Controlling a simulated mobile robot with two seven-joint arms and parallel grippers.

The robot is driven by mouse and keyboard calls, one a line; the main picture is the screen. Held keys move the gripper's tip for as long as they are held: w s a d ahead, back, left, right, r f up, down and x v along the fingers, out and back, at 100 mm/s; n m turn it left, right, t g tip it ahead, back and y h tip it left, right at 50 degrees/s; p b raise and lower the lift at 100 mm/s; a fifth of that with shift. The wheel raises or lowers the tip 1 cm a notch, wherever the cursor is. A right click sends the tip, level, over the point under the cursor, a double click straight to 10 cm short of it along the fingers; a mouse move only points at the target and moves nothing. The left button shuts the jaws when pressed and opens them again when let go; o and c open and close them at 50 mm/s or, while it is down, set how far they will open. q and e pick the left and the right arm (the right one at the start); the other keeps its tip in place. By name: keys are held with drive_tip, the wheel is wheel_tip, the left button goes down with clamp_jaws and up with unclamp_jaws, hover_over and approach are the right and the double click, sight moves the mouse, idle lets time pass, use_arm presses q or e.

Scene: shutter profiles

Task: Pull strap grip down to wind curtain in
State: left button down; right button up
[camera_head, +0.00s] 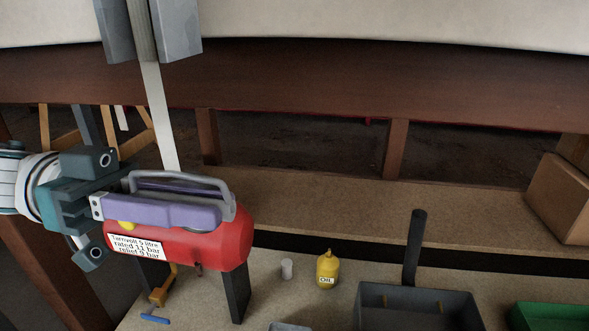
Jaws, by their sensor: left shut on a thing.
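A pale strap (159,115) runs down taut from between two grey blocks at the top left. Its lower end goes out of sight at my left gripper (215,200), whose long purple fingers lie in front of the red tank. The gripper is shut on the strap grip, which is mostly hidden between the fingers. A grey loop (200,180) curves around the fingers; I cannot tell whether it belongs to the grip or the tank. The cream sheet (350,22) across the top may be the curtain. My right gripper is out of view.
A red labelled tank (225,245) on dark legs stands close to the gripper. A brown beam (330,85) crosses above.

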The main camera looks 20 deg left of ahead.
use_arm(q)
wheel_tip(320, 180, down, 9)
drive_tip(key=b, duration=0.6)
drive_tip(key=shift+b, duration=0.4)
drive_tip(key=c, duration=0.8)
unclamp_jaws()
drive_tip(key=shift+o, duration=0.2)
drive_tip(key=b+v, duration=0.1)
drive_tip(key=v, duration=0.9)
drive_tip(key=shift+r, duration=0.1)
